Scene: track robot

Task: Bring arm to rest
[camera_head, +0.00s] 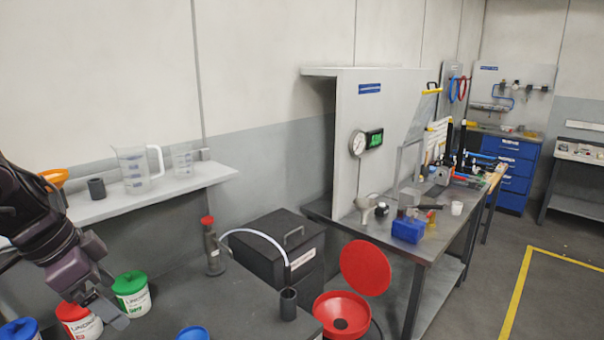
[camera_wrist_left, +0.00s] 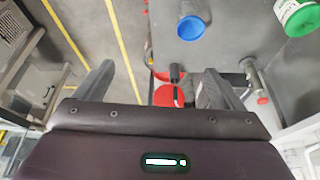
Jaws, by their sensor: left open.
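My left arm comes in from the left in the head view, and my left gripper (camera_head: 106,308) points down over the near left end of the grey workbench. It is close to a red-lidded tub (camera_head: 78,322) and a green-lidded tub (camera_head: 131,294); whether it touches them I cannot tell. In the left wrist view the two fingers of the gripper (camera_wrist_left: 152,85) stand wide apart with nothing held between them. My right arm and gripper are in neither view.
A wall shelf (camera_head: 150,195) holds clear measuring jugs (camera_head: 136,172). On the bench are a red-topped dispenser (camera_head: 212,250), a dark cylinder (camera_head: 288,304) and a blue lid (camera_head: 193,333). A red drum funnel (camera_head: 342,314) stands beside it. Open floor (camera_head: 565,270) lies at right.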

